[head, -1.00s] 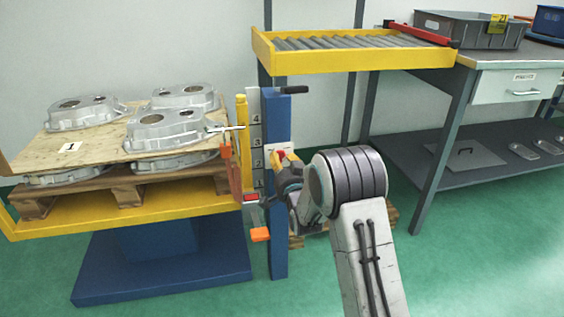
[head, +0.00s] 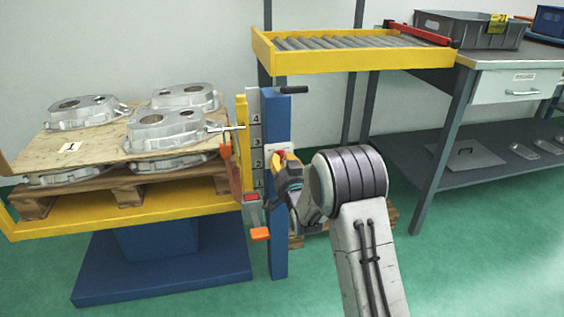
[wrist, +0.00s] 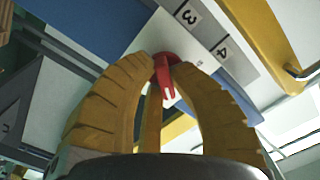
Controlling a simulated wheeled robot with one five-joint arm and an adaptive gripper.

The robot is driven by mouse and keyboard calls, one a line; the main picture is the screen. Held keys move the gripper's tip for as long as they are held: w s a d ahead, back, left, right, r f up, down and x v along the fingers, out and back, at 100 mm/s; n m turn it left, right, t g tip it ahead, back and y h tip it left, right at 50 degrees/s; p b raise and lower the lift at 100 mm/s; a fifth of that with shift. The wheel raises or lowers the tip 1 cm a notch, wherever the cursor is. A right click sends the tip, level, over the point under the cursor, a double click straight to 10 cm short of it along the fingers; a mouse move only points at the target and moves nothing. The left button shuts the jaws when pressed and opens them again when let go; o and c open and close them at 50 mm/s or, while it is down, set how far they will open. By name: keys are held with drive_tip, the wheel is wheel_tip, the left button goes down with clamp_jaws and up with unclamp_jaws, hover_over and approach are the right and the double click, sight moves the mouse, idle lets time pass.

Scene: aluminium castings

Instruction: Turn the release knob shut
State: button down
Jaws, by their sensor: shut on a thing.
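The red release knob (wrist: 167,77) shows in the wrist view between the yellow fingertips of my gripper (wrist: 163,66). Its pale-tipped lever part points down toward my palm. The fingers are closed in on the knob from both sides and partly cover it. In the head view my gripper (head: 281,160) is at the blue post (head: 276,125), beside the numbered scale plate (head: 254,135). Only a small red bit of the knob shows there; my wrist hides most of that spot.
A yellow lift platform (head: 205,203) left of the post carries a wooden pallet with several aluminium castings. Orange-tipped levers (head: 260,234) stick out near the post. A yellow roller tray (head: 265,58) is above right, beside a grey workbench (head: 455,110). Green floor is free in front.

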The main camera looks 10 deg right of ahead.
drive_tip(key=n, duration=0.4)
drive_tip(key=shift+r+n, duration=0.15)
drive_tip(key=shift+n, duration=0.15)
drive_tip(key=n, duration=0.3)
drive_tip(key=shift+n, duration=0.3)
drive_tip(key=n, duration=0.4)
drive_tip(key=shift+r, duration=0.15)
drive_tip(key=shift+r+n, duration=0.1)
drive_tip(key=shift+n, duration=1.6)
drive_tip(key=c, duration=1.1)
unclamp_jaws()
drive_tip(key=shift+s, duration=0.1)
